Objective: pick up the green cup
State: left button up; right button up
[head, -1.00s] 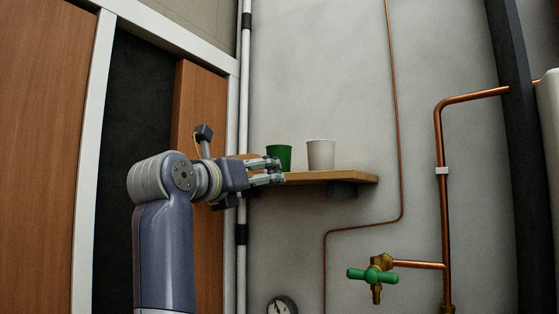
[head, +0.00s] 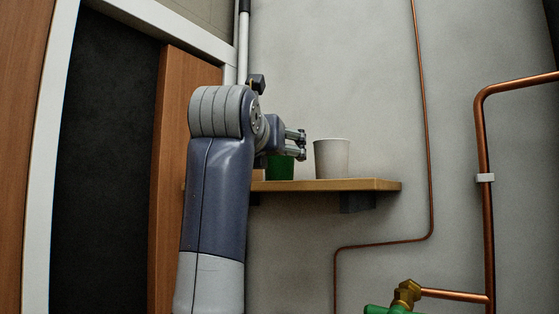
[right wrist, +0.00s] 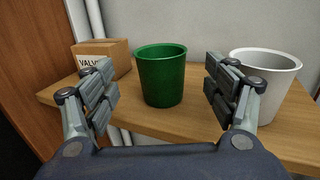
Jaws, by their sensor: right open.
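The green cup (head: 280,168) stands upright on a wooden wall shelf (head: 335,185), its upper part hidden behind my right gripper (head: 297,145) in the head view. In the right wrist view the green cup (right wrist: 161,76) stands in line with the gap between the fingers of my right gripper (right wrist: 162,85). The gripper is open and empty, with one finger on either side of the gap. I cannot tell how far the fingertips are from the cup. My left gripper is not in view.
A white cup (right wrist: 266,80) stands to the right of the green one, close to the right finger. A cardboard box (right wrist: 101,58) labelled VALV stands to its left. The wall is behind the shelf. Copper pipes (head: 487,190) and a brass valve (head: 406,293) are at the right.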

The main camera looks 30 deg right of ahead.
jog(key=shift+p+x, duration=0.5)
jog(key=shift+x, duration=0.75)
jog(key=p+x, duration=0.3)
jog(key=x, duration=0.1)
jog(key=shift+s+f, duration=0.1)
jog(key=shift+f, duration=0.1)
jog(key=shift+d, duration=0.2)
jog(key=shift+w+d+f, duration=0.1)
jog(key=shift+w+f, duration=0.05)
jog(key=shift+w, duration=0.1)
jog(key=c, duration=0.3)
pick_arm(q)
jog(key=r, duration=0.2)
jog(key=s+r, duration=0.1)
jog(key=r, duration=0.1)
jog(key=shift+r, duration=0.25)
pick_arm(e)
jog(key=c, duration=0.7)
